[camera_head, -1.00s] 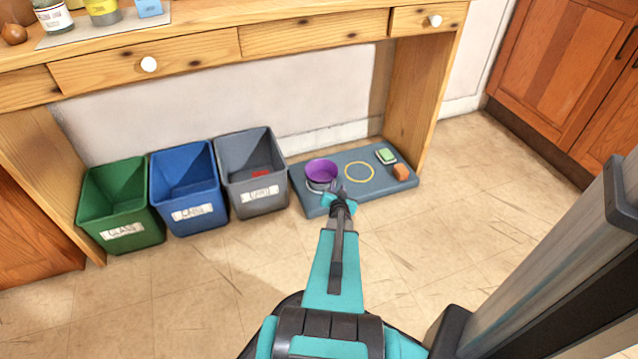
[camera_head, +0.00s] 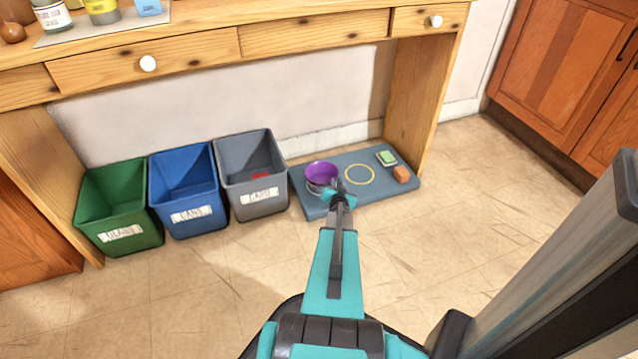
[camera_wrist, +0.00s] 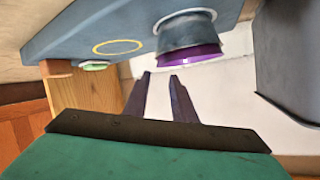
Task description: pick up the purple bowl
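The purple bowl (camera_head: 321,172) sits on or in a round grey piece (camera_head: 316,189) at the left part of a blue-grey mat (camera_head: 374,206) on the floor. In the wrist view, which looks upside down, the bowl shows as a purple band (camera_wrist: 192,58) at the end of the grey piece (camera_wrist: 185,30). My gripper (camera_head: 340,187) is just right of and in front of the bowl in the head view. In the wrist view my gripper (camera_wrist: 160,75) has its two fingers apart with nothing between them, beside the bowl's rim. Whether they touch the bowl cannot be told.
A yellow ring (camera_head: 360,174), a green sponge-like block (camera_head: 386,158) and an orange block (camera_head: 401,174) lie on the mat. A grey bin (camera_head: 262,201), blue bin (camera_head: 190,212) and green bin (camera_head: 122,231) stand left. A wooden desk (camera_head: 315,33) overhangs; open floor lies right.

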